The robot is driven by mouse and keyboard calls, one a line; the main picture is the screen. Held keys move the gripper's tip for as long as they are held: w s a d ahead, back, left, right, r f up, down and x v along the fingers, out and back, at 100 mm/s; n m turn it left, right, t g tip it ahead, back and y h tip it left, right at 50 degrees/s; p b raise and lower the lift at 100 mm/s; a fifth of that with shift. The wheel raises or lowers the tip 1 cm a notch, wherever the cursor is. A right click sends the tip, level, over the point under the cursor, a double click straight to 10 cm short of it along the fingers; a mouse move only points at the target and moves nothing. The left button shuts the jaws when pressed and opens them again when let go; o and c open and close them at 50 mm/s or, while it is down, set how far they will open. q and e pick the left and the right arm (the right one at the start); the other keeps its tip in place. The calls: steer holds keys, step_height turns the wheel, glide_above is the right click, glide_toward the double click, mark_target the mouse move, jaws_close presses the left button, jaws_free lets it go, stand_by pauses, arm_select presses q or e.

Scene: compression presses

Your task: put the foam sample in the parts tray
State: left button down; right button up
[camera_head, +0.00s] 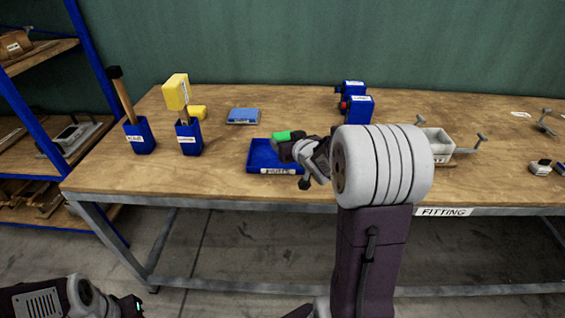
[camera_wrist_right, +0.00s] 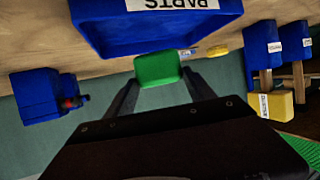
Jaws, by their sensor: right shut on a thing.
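The green foam sample (camera_head: 282,137) is a small block held at the far side of the blue parts tray (camera_head: 262,157). In the right wrist view the foam sample (camera_wrist_right: 158,68) sits between the two fingers of my right gripper (camera_wrist_right: 160,85), which is shut on it. The tray (camera_wrist_right: 158,42), labelled PARTS, appears at the top of that view, beside the foam. In the head view my right gripper (camera_head: 297,146) is over the tray's right part and hides some of it. I cannot tell whether the foam touches the tray. My left gripper (camera_head: 130,306) is at the lower left, away from the table.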

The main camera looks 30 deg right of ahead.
steer(key=shift+w+a+f, duration=0.3)
steer(key=shift+w+a, duration=0.1)
steer(key=shift+a, duration=0.15)
step_height(320, 180, down, 4)
steer(key=shift+f+b, duration=0.1)
steer(key=shift+b, duration=1)
steer(key=shift+s, duration=0.1)
steer(key=o, duration=1.3)
steer(key=shift+f, duration=0.1)
